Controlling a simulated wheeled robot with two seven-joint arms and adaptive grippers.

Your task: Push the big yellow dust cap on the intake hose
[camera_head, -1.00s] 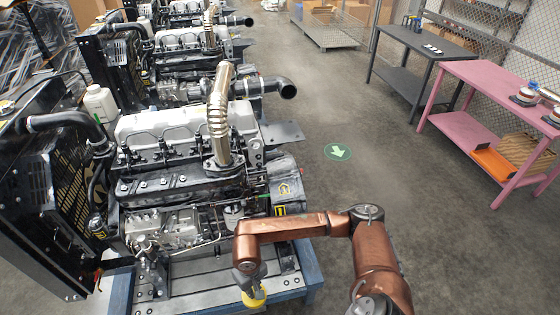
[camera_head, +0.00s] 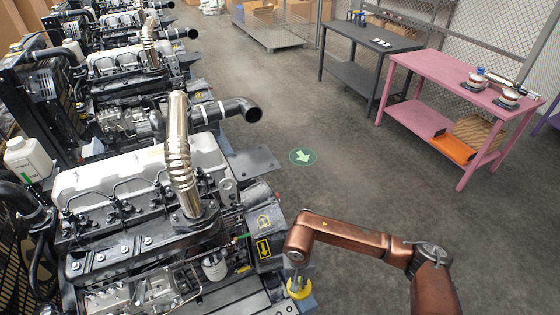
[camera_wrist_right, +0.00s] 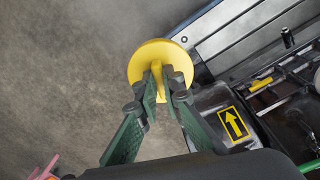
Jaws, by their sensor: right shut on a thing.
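The big yellow dust cap (camera_wrist_right: 152,52) is a round disc with a raised grip in the right wrist view. My right gripper (camera_wrist_right: 160,88) is shut on that grip, with a green finger on each side. In the head view the cap (camera_head: 299,291) hangs below my right gripper (camera_head: 297,272), beside the near engine's front right corner. A black elbow hose (camera_head: 238,107) with an open round end points right, beyond the near engine's silver exhaust pipe; it looks like the intake hose. The cap is well apart from it. My left gripper is not in view.
The near engine (camera_head: 130,190) fills the lower left, with several more engines behind it. A pink table (camera_head: 440,72) and a dark table (camera_head: 375,38) stand at right.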

